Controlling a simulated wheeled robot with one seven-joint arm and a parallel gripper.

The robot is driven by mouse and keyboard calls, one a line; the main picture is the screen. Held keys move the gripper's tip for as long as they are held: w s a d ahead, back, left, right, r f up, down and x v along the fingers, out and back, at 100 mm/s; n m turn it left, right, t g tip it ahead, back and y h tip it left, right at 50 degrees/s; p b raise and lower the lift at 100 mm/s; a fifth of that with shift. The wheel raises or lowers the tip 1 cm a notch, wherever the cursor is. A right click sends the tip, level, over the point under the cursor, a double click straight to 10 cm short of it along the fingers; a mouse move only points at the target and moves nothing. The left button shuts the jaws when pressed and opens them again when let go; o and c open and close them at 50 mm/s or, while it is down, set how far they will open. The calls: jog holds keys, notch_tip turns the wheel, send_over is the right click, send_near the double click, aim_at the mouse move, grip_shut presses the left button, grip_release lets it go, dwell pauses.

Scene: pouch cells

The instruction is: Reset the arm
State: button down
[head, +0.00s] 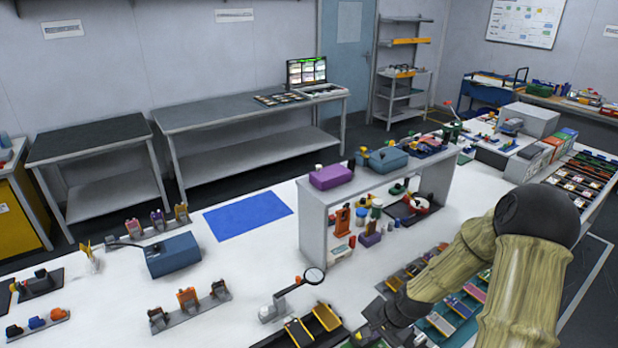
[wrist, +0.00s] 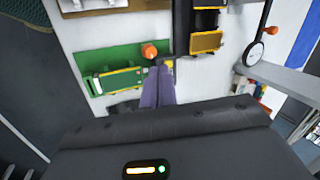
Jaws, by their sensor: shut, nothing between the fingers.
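My gripper (wrist: 158,72) shows in the wrist view as two purple-grey fingers pressed together, with nothing between them. It is over the white bench top, beside a green board (wrist: 92,58) that carries a yellow-edged flat piece (wrist: 118,82). An orange knob (wrist: 149,51) shows just past the fingertips. In the head view my arm (head: 525,270) reaches in from the lower right, bent at a dark joint, and its end points down near the bottom edge. The fingers cannot be made out there.
A magnifier (head: 314,276) stands on the bench near yellow trays (head: 326,317); it also shows in the wrist view (wrist: 256,52). A grey raised shelf (head: 313,215) stands behind, bearing a purple box (head: 333,176). A blue mat (head: 248,214) lies on clear bench at left.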

jog(key=s+r+n+h, duration=0.3)
jog(key=s+r+n, duration=0.6)
jog(key=r, duration=0.7)
jog(key=s, duration=0.3)
jog(key=shift+a+r, duration=0.35)
